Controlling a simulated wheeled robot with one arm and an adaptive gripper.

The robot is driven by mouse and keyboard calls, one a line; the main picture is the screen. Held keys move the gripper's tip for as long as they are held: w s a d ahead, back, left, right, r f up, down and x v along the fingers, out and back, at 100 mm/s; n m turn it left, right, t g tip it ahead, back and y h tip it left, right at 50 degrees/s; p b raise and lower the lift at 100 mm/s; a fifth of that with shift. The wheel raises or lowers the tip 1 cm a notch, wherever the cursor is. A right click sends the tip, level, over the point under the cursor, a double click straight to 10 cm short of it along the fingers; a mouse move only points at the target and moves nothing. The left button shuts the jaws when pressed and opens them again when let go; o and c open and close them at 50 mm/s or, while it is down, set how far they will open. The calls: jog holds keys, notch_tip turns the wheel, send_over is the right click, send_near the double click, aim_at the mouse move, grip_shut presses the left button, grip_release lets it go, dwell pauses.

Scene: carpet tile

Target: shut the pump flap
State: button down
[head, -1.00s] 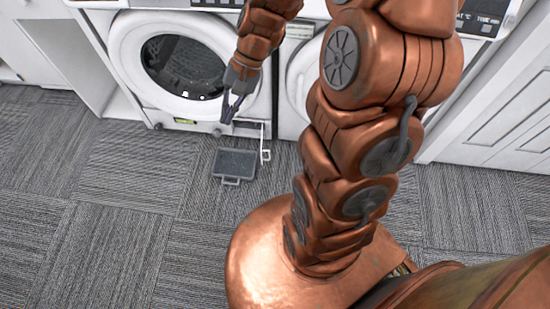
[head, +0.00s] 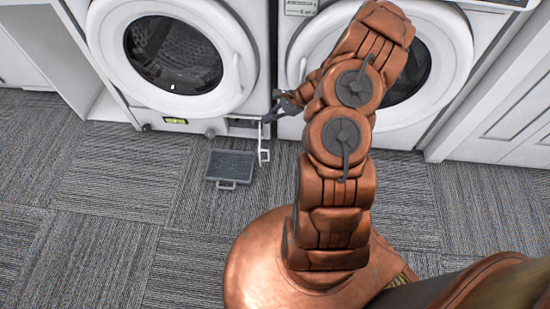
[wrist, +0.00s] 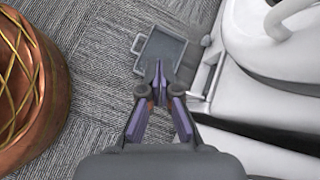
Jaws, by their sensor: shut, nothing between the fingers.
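The pump flap (head: 264,143) stands open at the bottom front of the left washing machine (head: 180,114). It shows in the head view as a thin white piece jutting out over the carpet, right of a dark opening (head: 240,123). My gripper (head: 268,117) is shut and empty beside the flap's end nearest the machine, at its upper right. In the wrist view my gripper's fingertips (wrist: 159,70) are together.
A dark shallow tray (head: 231,165) with a handle lies on the carpet left of the flap; it also shows in the wrist view (wrist: 160,52). A second machine (head: 455,40) stands to the right.

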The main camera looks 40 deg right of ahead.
jog(key=s+d+f+m+t+h+b, duration=0.1)
jog(key=s+d+f+m+b, duration=0.1)
jog(key=d+f, duration=0.35)
jog(key=s+d+f+m+h+b, duration=0.1)
jog(key=s+d+f+m+b, duration=0.15)
jog(key=f, duration=0.65)
jog(key=s+d+f+m+t+b, duration=0.1)
jog(key=s+d+f+m, duration=0.15)
jog(key=f, duration=0.45)
jog(key=w+r+b+x, duration=0.1)
jog(key=b+x, duration=0.4)
jog(key=x, duration=0.8)
jog(key=shift+a+b, duration=0.2)
jog(key=shift+b, duration=0.1)
jog(key=shift+r, duration=0.1)
